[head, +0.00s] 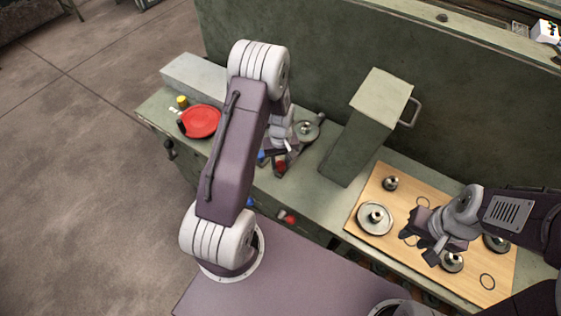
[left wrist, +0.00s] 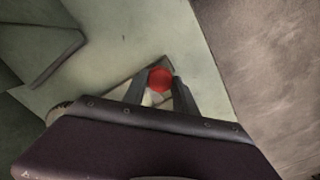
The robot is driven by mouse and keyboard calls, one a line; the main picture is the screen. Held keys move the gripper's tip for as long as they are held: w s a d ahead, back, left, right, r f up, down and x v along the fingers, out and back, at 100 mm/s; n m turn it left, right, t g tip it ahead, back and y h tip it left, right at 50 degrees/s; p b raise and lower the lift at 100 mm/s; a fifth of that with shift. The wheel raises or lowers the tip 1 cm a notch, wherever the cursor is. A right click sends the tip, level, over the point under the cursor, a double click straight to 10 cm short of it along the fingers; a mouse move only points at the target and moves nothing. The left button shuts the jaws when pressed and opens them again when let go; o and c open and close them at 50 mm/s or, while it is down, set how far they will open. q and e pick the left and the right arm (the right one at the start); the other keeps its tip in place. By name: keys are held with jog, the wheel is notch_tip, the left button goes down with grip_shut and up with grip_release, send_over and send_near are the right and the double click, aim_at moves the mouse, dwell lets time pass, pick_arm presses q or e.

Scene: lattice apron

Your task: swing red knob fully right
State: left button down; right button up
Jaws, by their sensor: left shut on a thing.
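A red knob (head: 281,166) shows at my left gripper (head: 277,161) on the green bench, partly hidden by the gripper in the head view. In the left wrist view the round red knob (left wrist: 161,79) sits between the two fingertips of my left gripper (left wrist: 158,88), which is shut on it. The knob's lever or stem is mostly hidden. A second red knob (head: 289,218) sticks out at the bench's front edge, apart from the gripper. My right gripper (head: 419,249) is open and empty above the wooden board at the right.
A red disc (head: 201,121) lies on the left of the bench (head: 330,125). A tall green box (head: 362,130) with a handle stands right of my left gripper. The wooden board (head: 361,190) holds several metal discs and rings. A grey block (head: 195,73) stands at the back left.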

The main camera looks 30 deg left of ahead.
pick_arm(q)
jog(key=shift+d, duration=0.1)
dwell(0.6)
jog(key=d+n, duration=0.1)
jog(key=d, duration=0.2)
jog(key=d+n, duration=0.1)
jog(key=d, duration=0.2)
jog(key=shift+w+d+n, duration=0.15)
jog(key=shift+d+n, duration=0.15)
jog(key=shift+d, duration=0.05)
jog(key=c, duration=1)
grip_release()
jog(key=shift+o, duration=0.2)
jog(key=shift+r, duration=0.1)
notch_tip(320, 180, up, 9)
